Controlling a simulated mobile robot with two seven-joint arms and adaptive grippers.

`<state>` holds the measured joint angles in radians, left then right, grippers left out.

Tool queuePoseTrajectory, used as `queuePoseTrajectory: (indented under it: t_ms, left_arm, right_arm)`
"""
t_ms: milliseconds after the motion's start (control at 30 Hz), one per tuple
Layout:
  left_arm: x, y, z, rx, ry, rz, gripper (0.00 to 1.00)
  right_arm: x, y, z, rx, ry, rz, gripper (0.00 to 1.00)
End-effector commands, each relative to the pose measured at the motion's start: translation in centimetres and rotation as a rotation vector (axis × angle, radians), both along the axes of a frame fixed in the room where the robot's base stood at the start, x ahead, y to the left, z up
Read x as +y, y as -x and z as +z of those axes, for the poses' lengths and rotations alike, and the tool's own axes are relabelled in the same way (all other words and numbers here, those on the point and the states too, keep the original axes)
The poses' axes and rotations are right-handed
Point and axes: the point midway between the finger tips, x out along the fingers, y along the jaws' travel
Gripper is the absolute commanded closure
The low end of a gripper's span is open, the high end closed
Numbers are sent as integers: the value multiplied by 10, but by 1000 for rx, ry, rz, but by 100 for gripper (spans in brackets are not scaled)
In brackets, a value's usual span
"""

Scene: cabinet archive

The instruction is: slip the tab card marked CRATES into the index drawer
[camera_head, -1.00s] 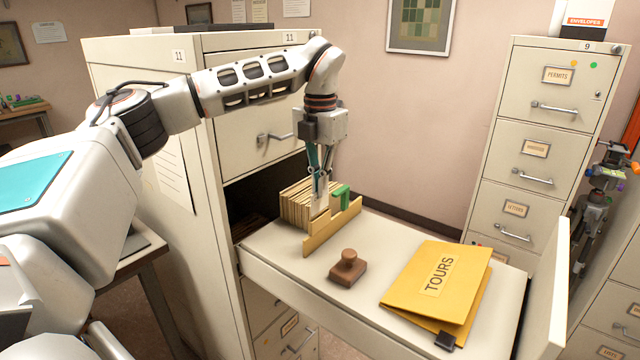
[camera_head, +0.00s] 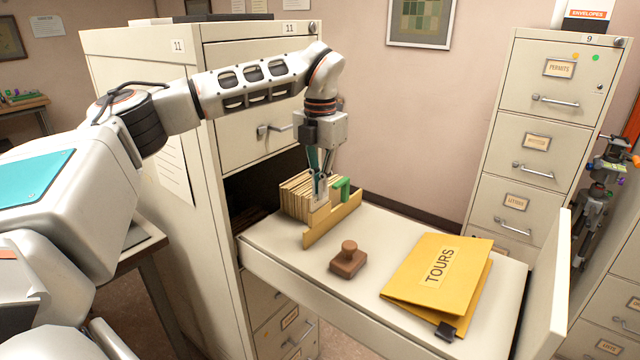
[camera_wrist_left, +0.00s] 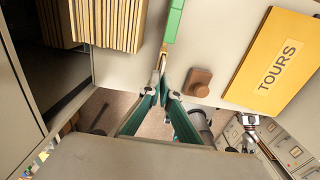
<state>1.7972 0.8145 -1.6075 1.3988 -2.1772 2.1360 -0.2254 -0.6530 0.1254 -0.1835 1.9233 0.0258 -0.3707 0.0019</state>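My right gripper is not clearly seen.
A brown stamp (camera_head: 348,262) and a yellow TOURS folder (camera_head: 437,275) with a black clip lie on the drawer floor. The upper drawer of the cabinet is shut above the folders. Bare floor shows around the stamp. Another cabinet (camera_head: 538,150) stands at the right.

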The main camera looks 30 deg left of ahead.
Motion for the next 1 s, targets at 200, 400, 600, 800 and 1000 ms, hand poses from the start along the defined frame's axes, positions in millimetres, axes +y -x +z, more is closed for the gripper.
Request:
queuePoseTrajectory:
  t_ms: [200, 400, 600, 800, 1000]
  left_arm:
    - [0, 0, -9, 2, 0, 1, 100]
    - [0, 0, -16, 1, 0, 1, 100]
    - [0, 0, -18, 0, 0, 0, 76]
    - [0, 0, -18, 0, 0, 1, 76]
    - [0, 0, -18, 1, 0, 1, 76]
  right_arm:
    - [0, 0, -2, 0, 0, 0, 60]
    - [0, 0, -4, -1, 0, 0, 60]
    - [0, 0, -4, -1, 0, 0, 60]
    - [0, 0, -4, -1, 0, 0, 60]
    - [0, -1, -4, -2, -1, 0, 60]
